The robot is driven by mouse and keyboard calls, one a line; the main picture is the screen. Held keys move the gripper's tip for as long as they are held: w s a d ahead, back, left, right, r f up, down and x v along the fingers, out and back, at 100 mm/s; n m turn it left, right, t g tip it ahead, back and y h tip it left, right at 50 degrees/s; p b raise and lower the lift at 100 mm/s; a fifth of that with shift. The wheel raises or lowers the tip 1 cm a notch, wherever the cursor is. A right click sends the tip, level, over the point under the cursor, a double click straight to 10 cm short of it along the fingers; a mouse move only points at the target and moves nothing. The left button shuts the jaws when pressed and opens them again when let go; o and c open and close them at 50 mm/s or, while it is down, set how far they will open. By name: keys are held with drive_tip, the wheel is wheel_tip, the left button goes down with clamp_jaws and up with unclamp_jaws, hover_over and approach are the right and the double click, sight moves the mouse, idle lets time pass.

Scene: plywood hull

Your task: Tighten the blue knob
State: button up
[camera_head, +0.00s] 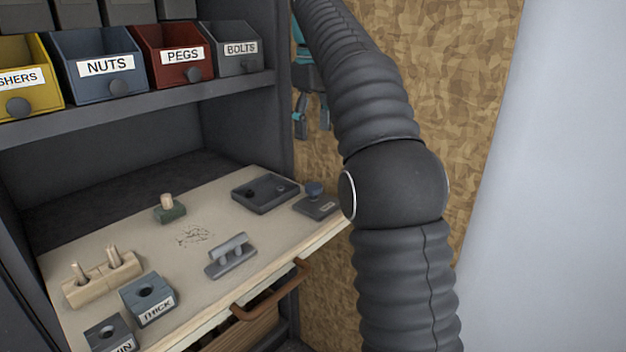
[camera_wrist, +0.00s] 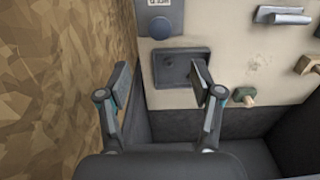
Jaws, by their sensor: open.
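The blue knob (camera_head: 314,188) stands on a small grey labelled base (camera_head: 318,206) at the right end of the pull-out board in the head view. In the wrist view the knob (camera_wrist: 160,27) is at the top middle, seen from above. My gripper (camera_wrist: 160,82) is open and empty in the wrist view, with its fingers apart. The knob lies beyond the fingertips and is not between them. In the head view my gripper (camera_head: 311,117) shows only in part, behind my arm and in front of the plywood wall. Whether the knob is tight cannot be seen.
A dark tray (camera_head: 265,193) with recesses lies next to the knob base. Labelled bins, one marked NUTS (camera_head: 97,65), sit above. The plywood wall (camera_wrist: 60,60) is close at left.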

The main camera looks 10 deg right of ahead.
sight(314, 185)
wheel_tip(314, 185, down, 13)
drive_tip(key=shift+r+b, duration=0.15)
drive_tip(key=shift+b, duration=1.1)
